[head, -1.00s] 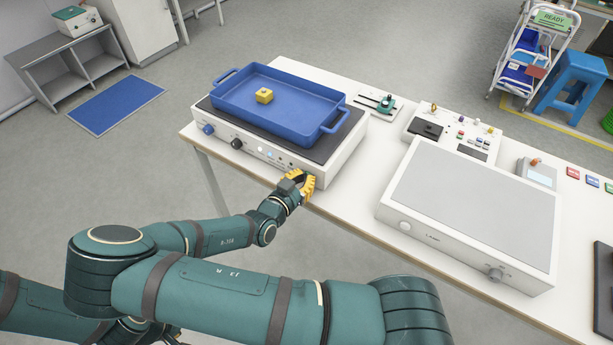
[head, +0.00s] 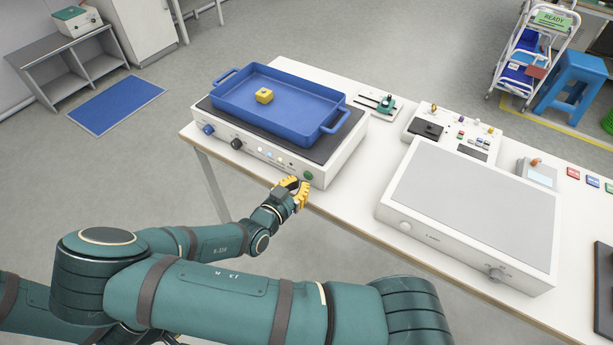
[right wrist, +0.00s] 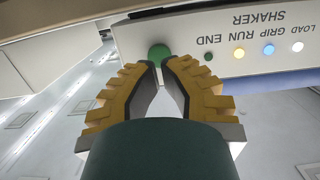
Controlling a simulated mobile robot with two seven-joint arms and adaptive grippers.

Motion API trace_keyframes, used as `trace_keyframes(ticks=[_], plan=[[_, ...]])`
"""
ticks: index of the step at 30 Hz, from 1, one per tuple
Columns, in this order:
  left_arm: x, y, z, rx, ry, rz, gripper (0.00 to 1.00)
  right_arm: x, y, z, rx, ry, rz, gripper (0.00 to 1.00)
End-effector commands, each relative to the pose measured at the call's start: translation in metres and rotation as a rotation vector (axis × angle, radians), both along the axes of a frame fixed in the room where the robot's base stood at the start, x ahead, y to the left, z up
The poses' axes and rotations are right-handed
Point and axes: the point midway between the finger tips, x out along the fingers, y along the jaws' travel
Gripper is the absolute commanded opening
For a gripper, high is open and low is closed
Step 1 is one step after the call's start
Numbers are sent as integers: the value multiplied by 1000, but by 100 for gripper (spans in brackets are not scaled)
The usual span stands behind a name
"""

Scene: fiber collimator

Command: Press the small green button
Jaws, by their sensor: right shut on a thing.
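A round green button (head: 308,175) is on the front panel of the white shaker unit (head: 226,142), near its right end. In the right wrist view the green button (right wrist: 159,54) shows just beyond my fingertips. My left gripper is not in view.
A blue tray (head: 226,97) with a yellow block (head: 264,96) sits on the shaker. Panel lights marked LOAD, GRIP, RUN (right wrist: 239,54) and END (right wrist: 208,57) are beside the button. A white laser box (head: 470,205) stands to the right. The floor before the table is clear.

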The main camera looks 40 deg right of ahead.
Motion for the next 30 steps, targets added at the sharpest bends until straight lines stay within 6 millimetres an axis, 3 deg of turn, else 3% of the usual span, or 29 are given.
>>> trace_keyframes(ticks=[15,30], plan=[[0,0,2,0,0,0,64,-14,33,1,0,0,1,0],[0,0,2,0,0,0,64,-15,35,0,-1,1,-1,0]])
